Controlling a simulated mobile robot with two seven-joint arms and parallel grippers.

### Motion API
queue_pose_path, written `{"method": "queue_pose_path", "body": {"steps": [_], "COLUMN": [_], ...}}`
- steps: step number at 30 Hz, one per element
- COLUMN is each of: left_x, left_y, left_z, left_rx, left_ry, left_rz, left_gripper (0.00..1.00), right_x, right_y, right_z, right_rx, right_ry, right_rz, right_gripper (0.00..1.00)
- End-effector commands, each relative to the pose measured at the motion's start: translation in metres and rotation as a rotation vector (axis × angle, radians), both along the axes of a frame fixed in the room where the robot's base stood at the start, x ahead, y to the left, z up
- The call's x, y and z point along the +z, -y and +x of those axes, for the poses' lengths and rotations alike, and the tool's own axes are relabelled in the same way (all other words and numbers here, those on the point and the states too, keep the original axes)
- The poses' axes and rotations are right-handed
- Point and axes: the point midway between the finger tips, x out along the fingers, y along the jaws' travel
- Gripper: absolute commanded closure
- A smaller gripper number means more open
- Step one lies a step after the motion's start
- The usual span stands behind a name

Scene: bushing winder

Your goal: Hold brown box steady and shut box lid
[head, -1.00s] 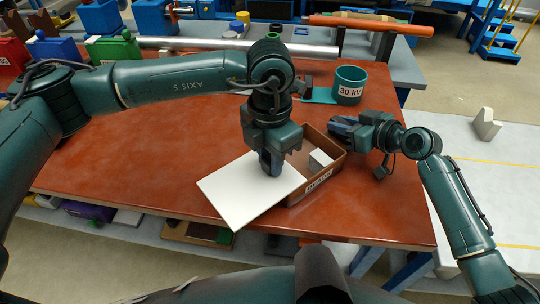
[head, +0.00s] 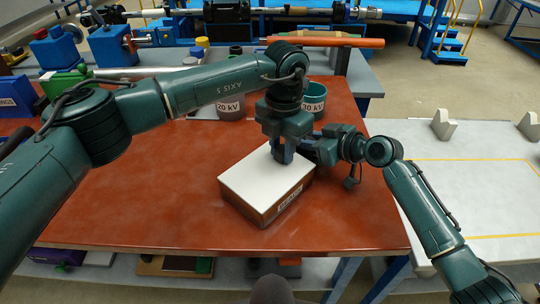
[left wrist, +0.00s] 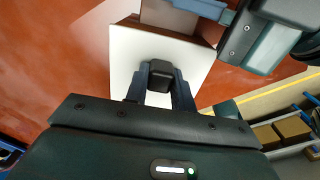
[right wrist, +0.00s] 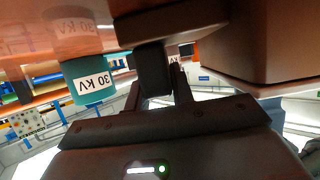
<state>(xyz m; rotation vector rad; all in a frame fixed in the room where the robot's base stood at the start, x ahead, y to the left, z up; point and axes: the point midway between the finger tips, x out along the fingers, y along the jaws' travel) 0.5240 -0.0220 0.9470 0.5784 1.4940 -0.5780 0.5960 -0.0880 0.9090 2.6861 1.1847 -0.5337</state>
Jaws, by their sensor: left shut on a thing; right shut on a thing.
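The brown box (head: 285,200) stands on the red-brown table with its labelled side toward me. The white lid (head: 255,178) lies over its top in the head view. In the left wrist view the lid (left wrist: 125,65) shows with a brown strip of box (left wrist: 170,32) along its far edge; I cannot tell whether it is fully seated. My left gripper (head: 282,150) is above the lid's far side, shut on its dark knob (left wrist: 161,75). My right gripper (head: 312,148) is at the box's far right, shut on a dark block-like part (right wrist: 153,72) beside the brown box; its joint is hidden.
A teal 30 kV cup (head: 314,98) and a grey 20 kV cup (head: 230,108) stand behind the arms. An orange tube (head: 325,40) lies at the back. The table's left and front areas are clear; its right edge is near my right arm.

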Motion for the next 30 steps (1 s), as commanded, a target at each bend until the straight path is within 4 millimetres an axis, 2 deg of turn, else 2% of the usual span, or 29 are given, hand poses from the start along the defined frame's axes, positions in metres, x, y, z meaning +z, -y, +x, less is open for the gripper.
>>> {"method": "queue_pose_path", "body": {"steps": [11,12,18,20,26,30], "left_x": [0.0003,0.0003,0.0002,0.0002,0.0003,0.0087], "left_y": [0.0026,0.0025,0.0023,0.0022,0.0021,0.0023], "left_z": [0.0039,0.0039,0.0033,0.0031,0.0028,0.0033], "left_rx": [0.003,0.003,0.002,0.002,0.001,0.001], "left_ry": [0.006,0.007,0.004,0.004,0.002,0.004], "left_rz": [-0.003,-0.003,-0.002,-0.002,-0.001,-0.003], "left_gripper": [1.00,0.73,0.56,0.53,0.53,0.53], "right_x": [-0.0005,-0.0005,-0.0006,-0.0005,-0.0006,-0.0005], "right_y": [-0.0032,-0.0034,-0.0021,-0.0017,-0.0007,-0.0004], "right_z": [-0.0021,-0.0021,-0.0014,-0.0012,-0.0006,-0.0004], "right_rx": [0.008,0.009,0.006,0.005,0.001,0.001], "right_ry": [-0.002,-0.003,-0.002,-0.002,-0.002,-0.002], "right_rz": [0.001,0.001,0.001,0.001,0.000,0.000], "right_gripper": [1.00,1.00,1.00,1.00,1.00,1.00]}}
